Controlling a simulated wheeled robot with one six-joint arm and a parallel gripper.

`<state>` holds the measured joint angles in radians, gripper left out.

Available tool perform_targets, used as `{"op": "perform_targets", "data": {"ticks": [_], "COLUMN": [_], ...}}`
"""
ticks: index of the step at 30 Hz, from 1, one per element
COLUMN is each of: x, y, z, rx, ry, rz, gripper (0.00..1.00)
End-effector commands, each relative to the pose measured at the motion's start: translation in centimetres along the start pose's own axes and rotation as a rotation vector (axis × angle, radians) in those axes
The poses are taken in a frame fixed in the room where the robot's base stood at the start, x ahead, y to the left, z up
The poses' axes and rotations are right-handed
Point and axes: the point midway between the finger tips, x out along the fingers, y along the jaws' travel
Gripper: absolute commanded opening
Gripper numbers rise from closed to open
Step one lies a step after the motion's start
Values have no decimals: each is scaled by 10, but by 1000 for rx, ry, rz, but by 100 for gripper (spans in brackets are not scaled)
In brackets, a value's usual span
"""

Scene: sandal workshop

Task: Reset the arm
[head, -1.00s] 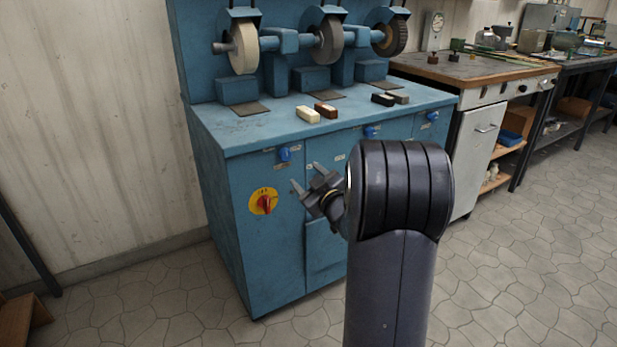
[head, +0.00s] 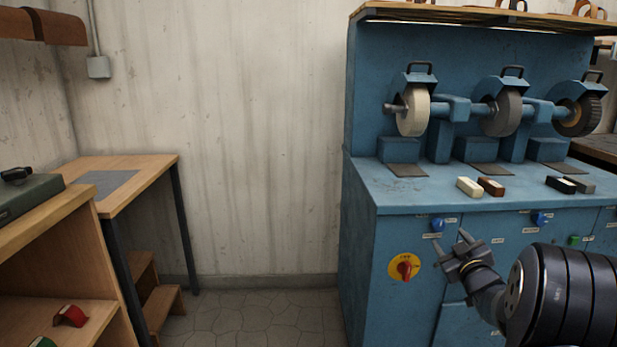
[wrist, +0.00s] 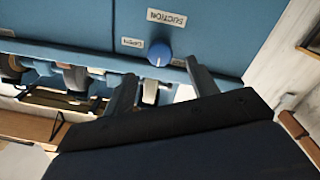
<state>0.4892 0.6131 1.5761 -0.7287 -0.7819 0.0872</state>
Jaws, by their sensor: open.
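My gripper (head: 453,246) is at the lower right of the head view, in front of the blue grinding machine's cabinet (head: 366,250). Its two fingers are apart with nothing between them. In the wrist view my gripper (wrist: 157,80) also shows open, with a blue knob (wrist: 159,54) and a "SUCTION" label on the cabinet face beyond the fingers. My arm's dark rounded joint fills the lower right corner of the head view. A red switch on a yellow disc (head: 404,267) is on the cabinet, left of and below the gripper.
The machine carries a pale wheel (head: 413,111), a grey wheel (head: 502,112) and a dark wheel (head: 577,116). Several small blocks lie on its top. A wooden table (head: 150,176) and a shelf unit (head: 78,254) stand at left. Bare floor (head: 260,317) lies between.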

Motion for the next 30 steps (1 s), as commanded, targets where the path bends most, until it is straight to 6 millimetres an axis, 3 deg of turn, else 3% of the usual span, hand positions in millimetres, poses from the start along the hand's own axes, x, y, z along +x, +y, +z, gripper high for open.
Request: {"op": "perform_targets", "data": {"ticks": [6,11,18,30], "x": [35,53,52,52], "y": [-1,-1,0,0], "z": [1,1,-1,0], "rx": [0,1,89,89], "ry": [1,0,-4,-3], "rz": [-1,0,0,0], "gripper": [55,55,55,55]}}
